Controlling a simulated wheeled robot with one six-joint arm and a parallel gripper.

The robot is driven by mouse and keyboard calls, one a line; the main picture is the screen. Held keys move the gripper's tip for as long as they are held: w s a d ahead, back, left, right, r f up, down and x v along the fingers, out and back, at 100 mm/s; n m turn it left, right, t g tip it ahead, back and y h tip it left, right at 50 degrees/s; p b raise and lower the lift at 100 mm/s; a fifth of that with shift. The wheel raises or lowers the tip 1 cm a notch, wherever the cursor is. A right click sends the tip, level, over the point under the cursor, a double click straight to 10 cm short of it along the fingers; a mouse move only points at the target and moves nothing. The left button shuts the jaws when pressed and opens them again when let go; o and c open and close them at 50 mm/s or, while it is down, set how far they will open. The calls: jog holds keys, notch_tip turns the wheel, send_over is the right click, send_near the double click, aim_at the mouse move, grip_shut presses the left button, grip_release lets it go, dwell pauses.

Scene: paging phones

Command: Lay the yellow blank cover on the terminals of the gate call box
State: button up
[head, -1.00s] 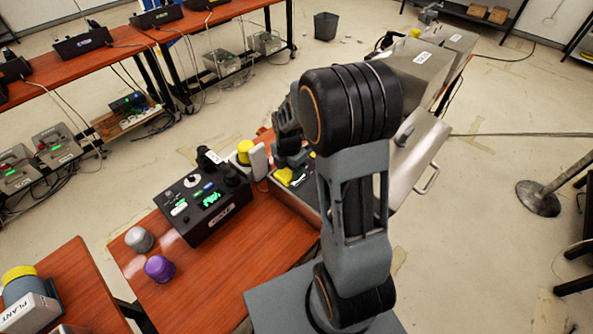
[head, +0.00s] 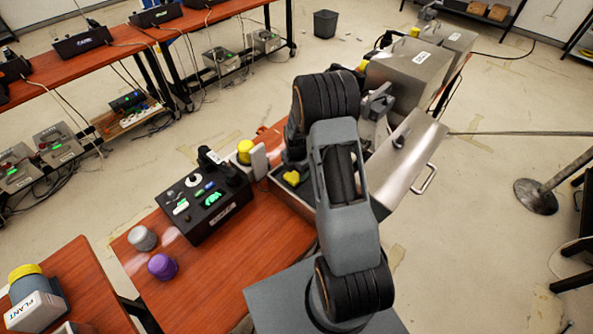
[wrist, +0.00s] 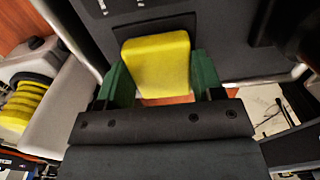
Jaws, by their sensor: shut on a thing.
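The yellow blank cover (wrist: 157,62) is a smooth block held between the green fingertips of my gripper (wrist: 160,80) in the wrist view. A small yellow patch of it (head: 291,178) shows beside my gripper in the head view. The gate call box is an open metal case with its lid (head: 410,160) swung to the right. My gripper is over the open case, and a dark panel (wrist: 235,40) inside it lies beyond the cover. My arm hides much of the case in the head view. I cannot make out the terminals, or whether the cover touches anything.
A black phone console (head: 205,205) stands left of the case. A yellow-topped unit (head: 245,152) is close beside my gripper. Closed metal boxes (head: 410,65) stand behind.

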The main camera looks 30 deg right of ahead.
jog(key=shift+f, duration=0.15)
jog(key=o, duration=0.9)
jog(key=s+a+r+m+t, duration=0.1)
jog(key=s+a+r+m, duration=0.15)
jog(key=r, duration=0.45)
jog(key=s+a+r+m+b, duration=0.1)
jog(key=r+m, duration=0.2)
jog(key=r, duration=0.4)
jog(key=s+a+r+m+t, duration=0.1)
jog(key=s+r+m, duration=0.15)
jog(key=r, duration=0.55)
jog(key=shift+s+a+r+m+t, duration=0.35)
jog(key=shift+s+a+r+m, duration=0.55)
jog(key=shift+s+m, duration=1.35)
jog(key=shift+s+a+r+m+t, duration=0.4)
jog(key=shift+s+a+r+m, duration=0.5)
jog(key=shift+s+m, duration=1.4)
jog(key=shift+s+a+r+m+t, duration=0.35)
jog(key=shift+s+a+r+m, duration=0.55)
jog(key=shift+s+m, duration=1.35)
